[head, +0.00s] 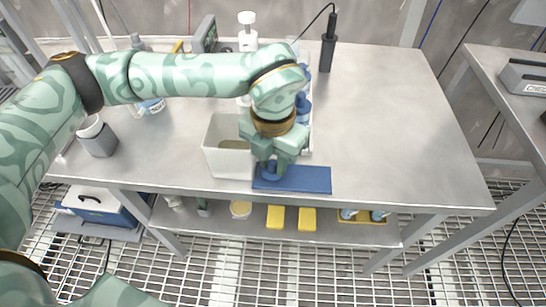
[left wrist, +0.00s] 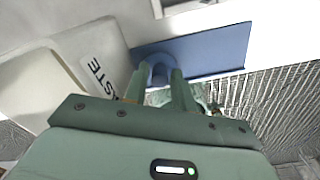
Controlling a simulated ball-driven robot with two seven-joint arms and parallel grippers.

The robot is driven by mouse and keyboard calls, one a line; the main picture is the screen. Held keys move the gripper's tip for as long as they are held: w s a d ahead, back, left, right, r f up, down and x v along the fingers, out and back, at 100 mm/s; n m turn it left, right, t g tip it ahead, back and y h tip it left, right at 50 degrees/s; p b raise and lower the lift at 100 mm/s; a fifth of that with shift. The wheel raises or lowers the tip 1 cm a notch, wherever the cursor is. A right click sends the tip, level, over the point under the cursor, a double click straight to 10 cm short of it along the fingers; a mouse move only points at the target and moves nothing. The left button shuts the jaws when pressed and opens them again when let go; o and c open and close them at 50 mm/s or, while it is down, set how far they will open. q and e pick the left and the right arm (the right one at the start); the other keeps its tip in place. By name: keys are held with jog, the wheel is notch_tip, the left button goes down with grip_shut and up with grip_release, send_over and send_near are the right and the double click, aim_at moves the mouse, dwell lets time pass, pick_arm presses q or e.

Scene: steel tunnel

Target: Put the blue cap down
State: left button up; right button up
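The blue cap (left wrist: 159,62) is between the fingertips of my left gripper (left wrist: 158,82), which look shut on it. In the head view my left gripper (head: 270,164) points down over the left part of a blue mat (head: 308,180) near the table's front edge. The cap shows there only as a small blue piece (head: 269,172), mostly hidden by the gripper. The blue mat also shows in the left wrist view (left wrist: 222,50). The cap is at or just above the mat; I cannot tell whether it touches. My right gripper is not in view.
A white waste bin (head: 228,163) stands right beside the gripper on the left. Behind my wrist, a rack with blue-topped items (head: 304,108) is partly hidden. A grey cup-like holder (head: 98,140) stands at left. The table (head: 390,120) is clear on the right.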

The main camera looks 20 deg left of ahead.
aim_at(273, 162)
pick_arm(q)
jog(key=shift+r, duration=0.1)
